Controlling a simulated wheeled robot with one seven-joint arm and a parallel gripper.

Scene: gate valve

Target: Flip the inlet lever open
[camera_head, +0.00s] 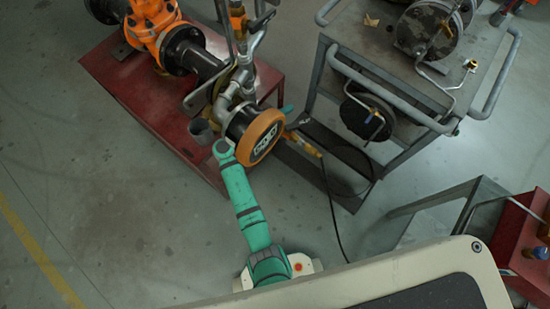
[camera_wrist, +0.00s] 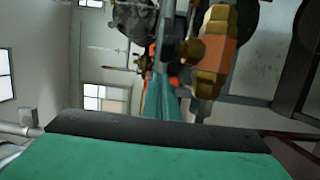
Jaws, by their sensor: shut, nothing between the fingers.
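The pipe assembly (camera_head: 222,98) with a grey metal valve body stands on the red base. A grey bar-like lever (camera_head: 197,97) lies along its left side; I cannot tell for sure whether it is the inlet lever. My arm reaches up to the round orange-rimmed housing (camera_head: 257,137), which hides part of it. A small teal piece at its far side appears to be my gripper (camera_head: 287,109). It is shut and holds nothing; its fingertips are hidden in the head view. In the wrist view a brass and orange fitting (camera_wrist: 214,50) is close, beside a grey upright bar (camera_wrist: 166,40).
The red base (camera_head: 105,66) carries an orange valve (camera_head: 152,22) at upper left. A grey cart (camera_head: 382,62) with tube rails stands close on the right. A yellow fitting with a black cable (camera_head: 303,144) sticks out between them. The floor at left is clear.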

